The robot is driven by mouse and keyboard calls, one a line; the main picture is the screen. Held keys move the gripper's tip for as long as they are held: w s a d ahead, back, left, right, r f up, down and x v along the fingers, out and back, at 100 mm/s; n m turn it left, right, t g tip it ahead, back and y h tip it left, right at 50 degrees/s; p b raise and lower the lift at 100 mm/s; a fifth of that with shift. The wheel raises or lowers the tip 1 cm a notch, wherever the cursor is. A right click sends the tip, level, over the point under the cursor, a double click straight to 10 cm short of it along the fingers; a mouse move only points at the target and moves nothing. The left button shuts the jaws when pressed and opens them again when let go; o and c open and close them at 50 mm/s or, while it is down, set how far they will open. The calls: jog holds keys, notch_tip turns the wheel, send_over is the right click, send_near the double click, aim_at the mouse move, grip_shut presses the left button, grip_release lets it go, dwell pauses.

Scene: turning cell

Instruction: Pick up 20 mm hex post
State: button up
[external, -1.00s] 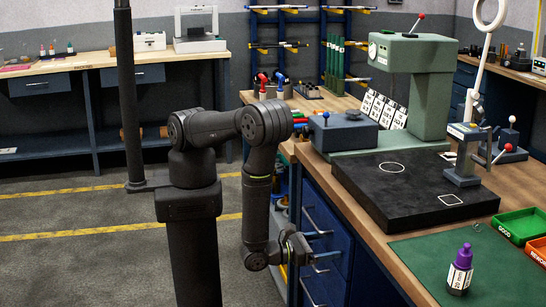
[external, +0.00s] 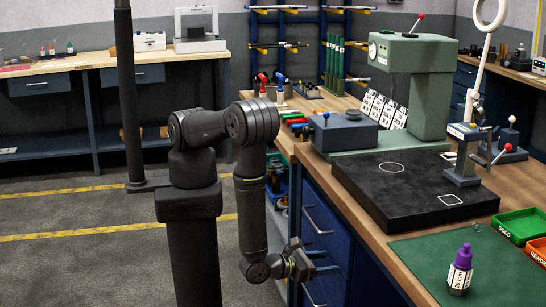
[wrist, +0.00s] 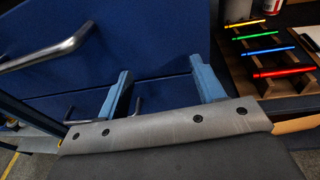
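A purple-topped post with a white label reading 20 mm (external: 460,272) stands upright on the green mat (external: 425,258) at the front right of the bench in the external view. My gripper (external: 332,260) is low, beside the blue drawer fronts, below the bench top and well to the left of the post. In the wrist view my gripper (wrist: 163,88) shows two blue fingers spread apart with nothing between them. The post is not visible in the wrist view.
Blue drawers with metal handles (wrist: 45,50) are close to my fingers. The bench edge lies between my gripper and the mat. A black slab (external: 400,205) is behind the mat, and a green bin (external: 518,225) and an orange bin (external: 538,250) are at its right.

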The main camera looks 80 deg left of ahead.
jog(key=s+d+n+g, duration=0.3)
jog(key=s+d, duration=0.2)
jog(key=d, duration=0.5)
jog(key=s+d+n+g, duration=0.2)
jog(key=s+d+g, duration=0.15)
jog(key=d, duration=0.65)
jog(key=n+g+h, duration=0.5)
jog(key=n+h, duration=0.1)
jog(key=n, duration=1.5)
send_near(458, 265)
jog(key=x, duration=0.3)
jog(key=a+x, duration=0.1)
jog(key=x, duration=0.6)
jog(key=shift+w+f, duration=0.45)
jog(key=shift+f, duration=0.05)
